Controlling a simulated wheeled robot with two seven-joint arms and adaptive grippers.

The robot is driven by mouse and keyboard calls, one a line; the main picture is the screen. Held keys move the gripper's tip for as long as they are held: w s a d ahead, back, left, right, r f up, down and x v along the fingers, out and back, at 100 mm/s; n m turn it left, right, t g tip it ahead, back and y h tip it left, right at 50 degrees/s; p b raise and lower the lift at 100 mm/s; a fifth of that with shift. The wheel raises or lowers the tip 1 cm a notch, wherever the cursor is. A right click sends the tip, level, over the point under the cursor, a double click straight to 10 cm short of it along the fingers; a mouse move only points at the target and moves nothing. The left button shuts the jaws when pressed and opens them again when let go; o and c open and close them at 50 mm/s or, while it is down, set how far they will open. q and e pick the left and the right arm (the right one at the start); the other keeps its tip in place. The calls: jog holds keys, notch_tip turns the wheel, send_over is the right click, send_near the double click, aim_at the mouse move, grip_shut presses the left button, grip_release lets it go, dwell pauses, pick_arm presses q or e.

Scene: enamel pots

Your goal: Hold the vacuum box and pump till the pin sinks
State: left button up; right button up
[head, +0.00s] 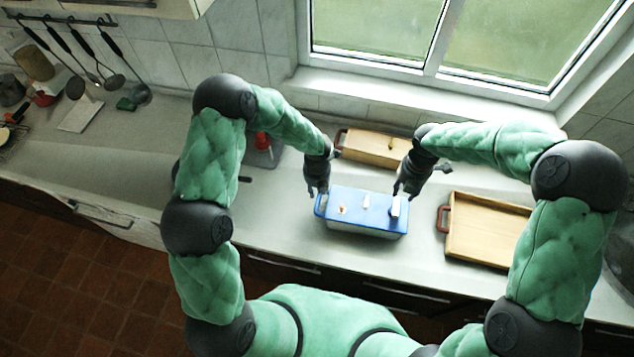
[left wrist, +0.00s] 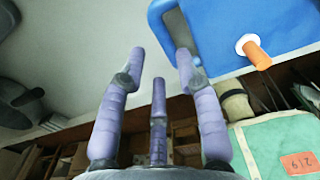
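The vacuum box (head: 362,226) has a pale body and a blue lid, and stands on the counter between my grippers. An orange pin (head: 343,210) stands up from the lid; in the left wrist view the pin (left wrist: 257,54) shows in a white collar. A white upright piece, probably the pump (head: 395,207), is at the lid's right end. My left gripper (head: 316,192) is beside the box's left end; its fingers (left wrist: 160,60) are spread and empty. My right gripper (head: 405,192) is just above and behind the white piece; I cannot tell whether it touches it.
A wooden box (head: 374,150) with a reddish handle stands behind the vacuum box. A wooden tray (head: 487,232) lies to the right. A grey container with a red item (head: 263,142) is partly hidden behind my left arm. Bare counter (head: 275,222) lies left of the box.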

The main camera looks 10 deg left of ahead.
aim_at(396, 205)
pick_arm(q)
jog(key=shift+f, duration=3.1)
jog(key=shift+c, duration=0.3)
grip_shut()
pick_arm(e)
jog(key=o, duration=0.3)
jog(key=shift+o, duration=0.2)
jog(key=shift+a+f+n+y, duration=0.1)
jog(key=shift+f+n+y, duration=0.45)
jog(key=shift+f+n, duration=1.6)
jog(key=shift+f+n+y, duration=0.55)
jog(key=shift+f+n, duration=1.1)
jog(key=shift+f, duration=1)
